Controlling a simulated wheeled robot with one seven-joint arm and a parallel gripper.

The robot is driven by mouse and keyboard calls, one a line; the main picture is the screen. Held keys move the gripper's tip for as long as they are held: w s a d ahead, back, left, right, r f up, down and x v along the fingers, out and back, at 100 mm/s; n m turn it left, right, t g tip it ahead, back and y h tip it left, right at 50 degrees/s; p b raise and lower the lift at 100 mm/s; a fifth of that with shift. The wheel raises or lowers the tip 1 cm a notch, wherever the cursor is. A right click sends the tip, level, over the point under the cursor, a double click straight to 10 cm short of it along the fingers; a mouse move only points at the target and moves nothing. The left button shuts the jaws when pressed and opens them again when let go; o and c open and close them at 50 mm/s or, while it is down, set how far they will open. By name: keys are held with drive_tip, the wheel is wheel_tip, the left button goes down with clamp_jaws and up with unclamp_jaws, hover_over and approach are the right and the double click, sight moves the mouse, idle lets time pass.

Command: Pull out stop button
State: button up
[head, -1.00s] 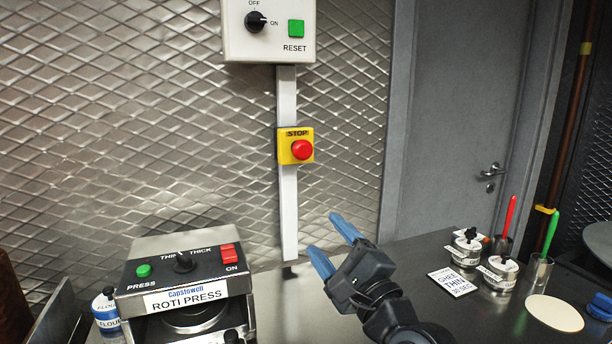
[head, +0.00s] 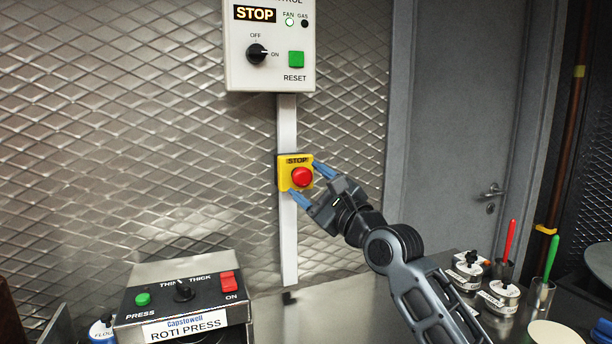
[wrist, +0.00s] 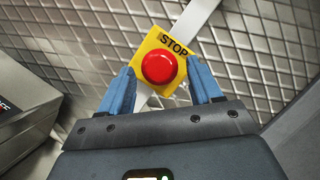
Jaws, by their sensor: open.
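The red stop button (head: 302,177) sits on a yellow box (head: 284,173) marked STOP, fixed to a white vertical conduit on the wall. My gripper (head: 307,182) is open, with its blue fingertips on either side of the button in the head view, one at upper right and one at lower left. In the wrist view the button (wrist: 159,67) shows between the two fingers (wrist: 159,86), near their tips. I cannot tell whether the fingers touch the button or the box.
Above is a control panel (head: 268,72) with a black knob, a green RESET button and a STOP display. A roti press (head: 184,297) stands below left on the counter. Small canisters (head: 497,297) and cups with red and green handles stand at right.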

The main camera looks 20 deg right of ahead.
drive_tip(key=shift+x, duration=0.85)
drive_tip(key=shift+c, duration=0.3)
clamp_jaws()
